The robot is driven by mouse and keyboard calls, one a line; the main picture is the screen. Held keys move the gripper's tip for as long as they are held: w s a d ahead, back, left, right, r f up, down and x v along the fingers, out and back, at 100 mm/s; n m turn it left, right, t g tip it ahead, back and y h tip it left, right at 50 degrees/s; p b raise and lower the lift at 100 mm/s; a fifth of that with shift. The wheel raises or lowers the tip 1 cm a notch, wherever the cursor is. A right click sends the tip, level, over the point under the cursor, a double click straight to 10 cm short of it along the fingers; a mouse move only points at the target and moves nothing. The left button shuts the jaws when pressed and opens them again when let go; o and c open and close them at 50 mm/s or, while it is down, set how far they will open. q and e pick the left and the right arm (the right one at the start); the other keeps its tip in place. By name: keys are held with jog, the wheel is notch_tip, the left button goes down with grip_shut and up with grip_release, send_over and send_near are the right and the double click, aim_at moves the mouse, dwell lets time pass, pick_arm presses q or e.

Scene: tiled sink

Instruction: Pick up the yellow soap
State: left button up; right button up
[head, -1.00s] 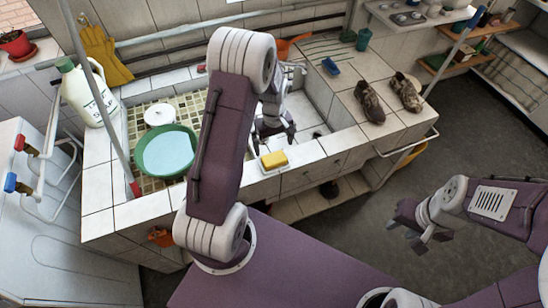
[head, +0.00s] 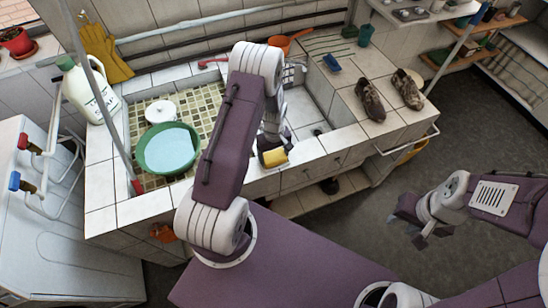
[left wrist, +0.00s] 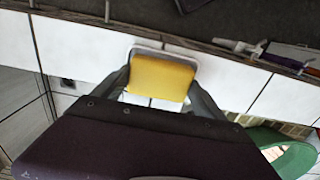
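The yellow soap (head: 275,157) lies on the front rim of the tiled sink, between the green basin and the right-hand counter. My left gripper (head: 274,154) is down at the soap, with its fingers on either side. In the left wrist view the soap (left wrist: 160,78) fills the gap between the two dark fingers, with a grey border behind it. Whether the fingers press on it cannot be told. My right gripper (head: 413,231) is open and empty above the floor at the right, away from the sink.
A green basin (head: 168,150) of water stands in the left sink section, with a white lidded item (head: 159,111) behind it. Shoes (head: 369,99) and a blue brush (head: 331,63) rest on the right counter. A white jug (head: 90,92) stands at the left. A slanted pole crosses there.

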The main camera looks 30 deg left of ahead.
aim_at(274, 155)
pick_arm(q)
jog(key=c, duration=0.7)
jog(key=shift+w+r, duration=0.1)
jog(key=shift+r, duration=0.45)
notch_tip(274, 155, up, 3)
jog(key=shift+f+b, duration=0.1)
jog(key=shift+b, duration=0.35)
jog(key=s+d+r, duration=0.1)
jog(key=d+r, duration=0.1)
jog(key=d, duration=0.1)
jog(key=s+d+r+b, duration=0.1)
jog(key=d+r, duration=0.1)
jog(key=d, duration=0.2)
jog(key=s+d+r, duration=0.2)
jog(key=d+r, duration=0.1)
jog(key=d, duration=0.1)
jog(key=shift+r, duration=0.1)
